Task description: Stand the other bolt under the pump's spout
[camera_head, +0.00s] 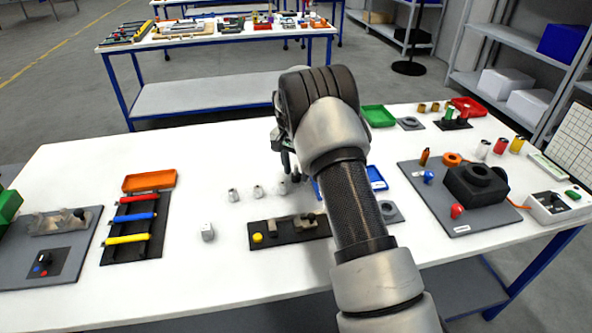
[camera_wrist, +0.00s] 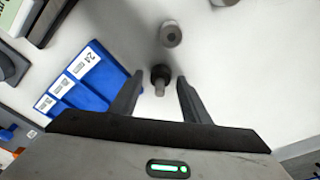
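In the wrist view my gripper (camera_wrist: 161,76) is open, its two dark fingers spread. A bolt (camera_wrist: 159,88) with a dark, round end and a paler shank shows between the fingertips, with a gap on each side. A second, grey round bolt-like piece (camera_wrist: 171,34) lies just beyond it. In the head view my gripper (camera_head: 286,160) is largely hidden behind my arm, above several small metal pieces (camera_head: 258,191) on the white table. A dark fixture with a yellow knob (camera_head: 257,238) is partly covered by my arm. I cannot tell for sure which thing is the pump or its spout.
A blue labelled bin (camera_wrist: 88,76) lies left of the fingers in the wrist view. In the head view, a rack of coloured bars (camera_head: 132,218) stands left, and a grey board with a black block (camera_head: 476,184) stands right.

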